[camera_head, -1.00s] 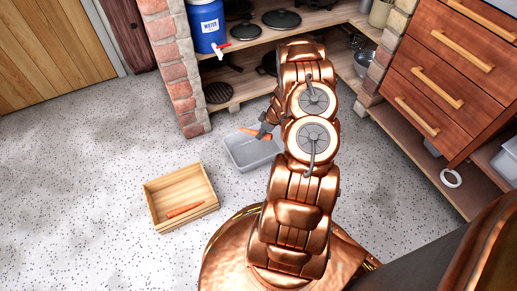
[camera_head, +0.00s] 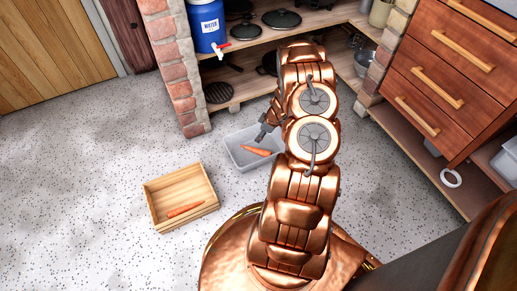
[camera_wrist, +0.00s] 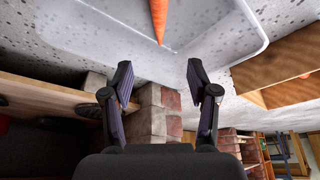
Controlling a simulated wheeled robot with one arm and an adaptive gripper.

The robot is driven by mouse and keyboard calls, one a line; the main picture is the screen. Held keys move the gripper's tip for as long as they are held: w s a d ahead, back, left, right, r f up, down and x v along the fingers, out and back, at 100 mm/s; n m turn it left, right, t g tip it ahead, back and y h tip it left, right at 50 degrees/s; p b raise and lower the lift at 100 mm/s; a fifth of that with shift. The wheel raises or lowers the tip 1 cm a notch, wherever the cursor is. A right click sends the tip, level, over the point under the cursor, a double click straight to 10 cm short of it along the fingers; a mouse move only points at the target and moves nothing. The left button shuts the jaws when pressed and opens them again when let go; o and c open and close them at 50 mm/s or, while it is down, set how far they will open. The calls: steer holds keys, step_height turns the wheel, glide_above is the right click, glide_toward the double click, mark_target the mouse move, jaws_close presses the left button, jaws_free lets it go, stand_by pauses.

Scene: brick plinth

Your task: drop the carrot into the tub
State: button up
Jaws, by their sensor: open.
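A carrot (camera_head: 256,151) lies inside the grey tub (camera_head: 237,161). In the wrist view the carrot (camera_wrist: 159,18) shows at the top, its tip pointing toward me, within the pale tub (camera_wrist: 95,47). My gripper (camera_head: 262,133) is over the far side of the tub, close to the carrot but apart from it. In the wrist view my gripper (camera_wrist: 160,80) has its two fingers spread wide with nothing between them. A second carrot (camera_head: 185,209) lies in the wooden crate (camera_head: 163,222) to the left of the tub.
A brick pillar (camera_head: 171,68) and low wooden shelves (camera_head: 240,88) with pans stand behind the tub. A blue water container (camera_head: 206,26) is on the upper shelf. Wooden drawers (camera_head: 440,75) are at the right. The speckled floor (camera_head: 85,165) at left is clear.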

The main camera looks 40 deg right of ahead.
steer(key=v, duration=1.2)
stand_by(0.5)
steer(key=a+r+g+y+p, duration=0.1)
steer(key=a+r+p, duration=0.5)
steer(key=a+r, duration=0.5)
steer(key=a+r+m+g+p, duration=0.1)
steer(key=a+r+p, duration=0.55)
steer(key=r, duration=0.95)
steer(key=a+r+g+y+p, duration=0.1)
steer(key=a+r+p, duration=0.5)
steer(key=a+r, duration=0.5)
steer(key=s+a+r+g+p, duration=0.1)
steer(key=s+a+r+p, duration=0.25)
steer(key=r, duration=0.35)
steer(key=s+a+r+m+h+p, duration=0.1)
steer(key=s+a+r+p, duration=0.25)
steer(key=r, duration=0.35)
steer(key=s+a+r+g+p, duration=0.1)
steer(key=s+a+r+p, duration=0.1)
steer(key=s+r+p, duration=0.4)
steer(key=s+a+r+m+h+p, duration=0.1)
steer(key=s+r+m+h+p, duration=0.1)
steer(key=s+r+p, duration=0.5)
steer(key=s+r, duration=0.5)
steer(key=r, duration=0.1)
steer(key=shift+a+r+m+g+h, duration=0.3)
steer(key=shift+a+g+h, duration=0.05)
steer(key=shift+g+h, duration=0.05)
steer(key=shift+s, duration=0.25)
